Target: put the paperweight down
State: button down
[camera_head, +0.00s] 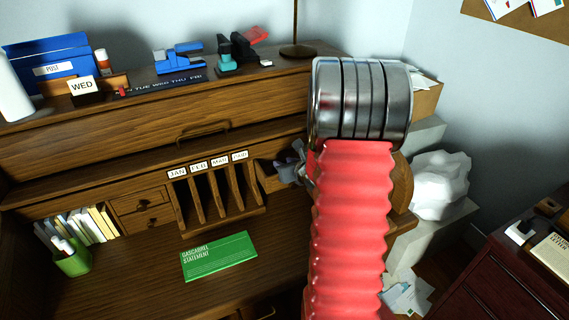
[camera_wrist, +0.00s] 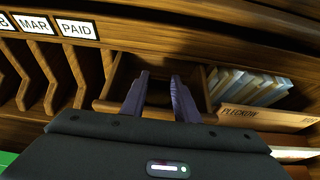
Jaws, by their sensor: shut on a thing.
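My gripper shows in the wrist view (camera_wrist: 157,82) with its two dark purple-grey fingers a little apart, at an open small drawer (camera_wrist: 118,88) of the desk. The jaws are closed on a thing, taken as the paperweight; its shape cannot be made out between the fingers. In the head view my gripper (camera_head: 297,165) is small and partly hidden behind my red arm, beside the pigeonholes. No paperweight can be picked out elsewhere in either view.
Labelled pigeonholes (camera_head: 215,193) stand left of my gripper. A green statement (camera_head: 219,257) lies on the desktop, with a green pen cup (camera_head: 73,259) at left. Bare desktop shows between them. Books (camera_wrist: 250,86) stand right of the drawer. Staplers (camera_head: 178,59) sit on top.

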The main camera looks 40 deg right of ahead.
jog(key=c, duration=1.4)
grip_release()
jog(key=shift+f, duration=0.1)
jog(key=shift+s+r, duration=0.4)
jog(key=shift+s, duration=0.05)
jog(key=shift+v, duration=5.55)
jog(key=shift+w+a, duration=0.15)
jog(key=shift+a, duration=0.05)
